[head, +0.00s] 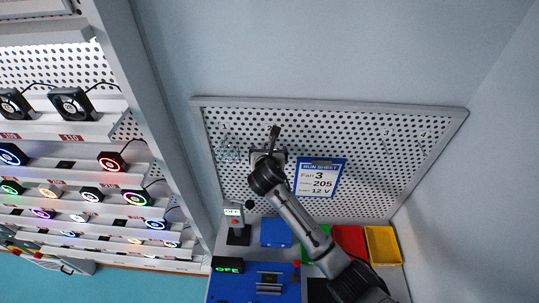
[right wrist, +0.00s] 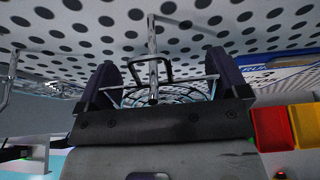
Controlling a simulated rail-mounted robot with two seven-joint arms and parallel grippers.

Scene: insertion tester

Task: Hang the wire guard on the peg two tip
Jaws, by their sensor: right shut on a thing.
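The wire guard (right wrist: 183,94) shows in the right wrist view as thin curved wires between the two dark fingers of my right gripper (right wrist: 163,78). The gripper is shut on it. A chrome peg (right wrist: 152,45) stands out from the pegboard, and its near end overlaps the guard in the picture. I cannot tell whether the guard is around the peg or only beside it. In the head view my right gripper (head: 269,149) is close to the pegboard by the number 2 position and hides the held guard and the peg. My left gripper is not in view.
The pegboard (head: 350,133) carries a blue-framed run sheet (head: 319,178) just right of my gripper. Faint wire rings (head: 229,151) show to its left. Red (head: 348,238) and yellow (head: 383,245) bins stand below. Shelves of fans fill the left.

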